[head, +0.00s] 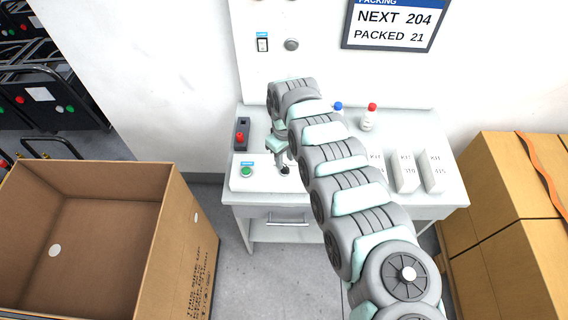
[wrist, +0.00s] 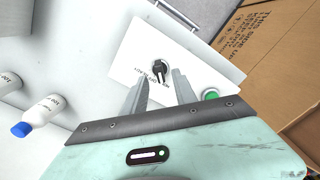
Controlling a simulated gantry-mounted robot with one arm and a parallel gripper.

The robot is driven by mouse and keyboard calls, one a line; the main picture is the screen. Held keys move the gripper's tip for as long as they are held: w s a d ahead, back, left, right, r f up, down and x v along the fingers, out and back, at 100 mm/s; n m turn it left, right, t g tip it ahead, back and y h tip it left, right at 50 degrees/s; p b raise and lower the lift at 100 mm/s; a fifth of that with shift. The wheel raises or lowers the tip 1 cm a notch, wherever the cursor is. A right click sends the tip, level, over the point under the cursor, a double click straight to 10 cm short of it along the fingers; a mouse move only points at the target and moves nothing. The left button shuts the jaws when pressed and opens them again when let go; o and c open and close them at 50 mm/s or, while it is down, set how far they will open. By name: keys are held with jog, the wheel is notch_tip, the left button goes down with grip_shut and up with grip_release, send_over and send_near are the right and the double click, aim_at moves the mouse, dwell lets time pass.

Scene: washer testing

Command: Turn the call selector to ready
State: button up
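The call selector (wrist: 160,71) is a black knob on a pale round base, set in a white control box (wrist: 128,54). Small lettering beside the knob is too small to read, so I cannot tell its setting. In the head view, the selector (head: 285,171) sits right of a green button (head: 247,171) on the box. My gripper (wrist: 160,78) is open and empty, pointing down, with its two fingers apart on either side of the knob's line. In the head view my gripper (head: 283,157) is just above the selector; contact cannot be told.
A red-topped switch (head: 240,138) stands behind the box at left. Bottles with a red cap (head: 369,118) and a blue cap (wrist: 35,118) and white kit boxes (head: 404,174) stand right on the table (head: 440,200). An open carton (head: 185,235) is at left.

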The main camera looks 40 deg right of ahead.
aim_at(285, 168)
jog(key=shift+w+f, duration=0.1)
jog(key=shift+f, duration=1.45)
grip_shut()
